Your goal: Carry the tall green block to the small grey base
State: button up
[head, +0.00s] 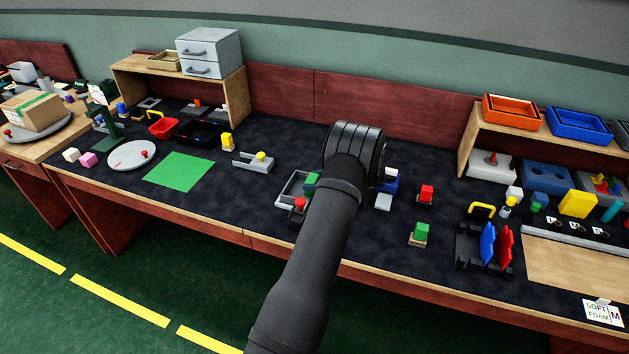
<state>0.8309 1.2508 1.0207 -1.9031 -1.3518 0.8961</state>
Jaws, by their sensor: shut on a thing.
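My arm reaches up from the bottom centre of the head view and ends in a thick black wrist over the middle of the dark mat. My gripper's jaws are hidden behind this wrist, so what they hold does not show. A green block (311,180) shows just left of my arm, at the grey tray (284,190); I cannot tell its full height. Another green block (421,229) sits on a small beige base (418,241) near the front edge, right of my arm. A small light grey piece (383,202) lies just right of my arm; I cannot tell whether it is the small grey base.
A red piece (299,204) stands left of my arm, a red block (426,192) right of it. A blue and white piece (391,181) is close to the wrist. A black rack with blue and red plates (488,243) stands further right. A green sheet (179,171) lies left.

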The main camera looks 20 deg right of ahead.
jog(key=shift+f, duration=0.2)
jog(key=shift+f, duration=0.1)
jog(key=o, duration=1.1)
jog(key=shift+f, duration=0.15)
jog(key=shift+s+f, duration=0.1)
jog(key=shift+a, duration=0.1)
jog(key=shift+r, duration=0.35)
jog(key=v, duration=1.2)
jog(key=shift+r, duration=0.15)
